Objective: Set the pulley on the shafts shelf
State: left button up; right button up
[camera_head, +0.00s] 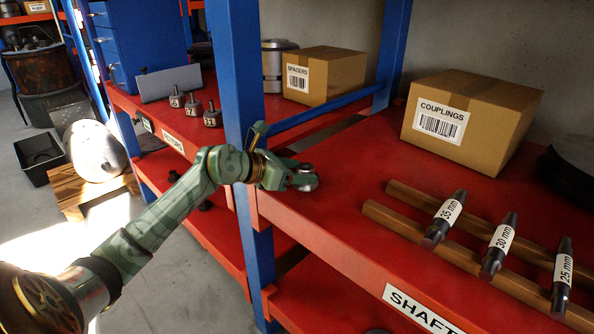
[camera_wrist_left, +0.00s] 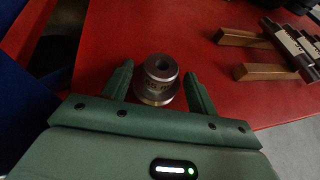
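The pulley (camera_head: 306,178) is a small grey metal stepped piece with a central bore. It is upright on the red shafts shelf (camera_head: 345,228), near the shelf's left end, beside the blue upright. In the left wrist view the pulley (camera_wrist_left: 158,82) sits between the two green fingers, with a narrow gap seeming to show on each side. My left gripper (camera_head: 296,177) is low over the shelf and looks open around the pulley; its lower contact is hard to see. The shelf's SHAFTS label (camera_head: 420,308) is on the front edge. My right gripper is out of view.
Several labelled dark shafts (camera_head: 498,245) lie across wooden rails (camera_head: 430,236) at the right. A COUPLINGS box (camera_head: 472,122) stands behind. A blue post (camera_head: 237,70) rises close to my left gripper. The red surface between pulley and rails is clear.

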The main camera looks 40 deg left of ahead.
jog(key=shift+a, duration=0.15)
pick_arm(q)
jog(key=shift+r, duration=0.2)
jog(key=p+v, duration=0.5)
jog(key=v, duration=0.7)
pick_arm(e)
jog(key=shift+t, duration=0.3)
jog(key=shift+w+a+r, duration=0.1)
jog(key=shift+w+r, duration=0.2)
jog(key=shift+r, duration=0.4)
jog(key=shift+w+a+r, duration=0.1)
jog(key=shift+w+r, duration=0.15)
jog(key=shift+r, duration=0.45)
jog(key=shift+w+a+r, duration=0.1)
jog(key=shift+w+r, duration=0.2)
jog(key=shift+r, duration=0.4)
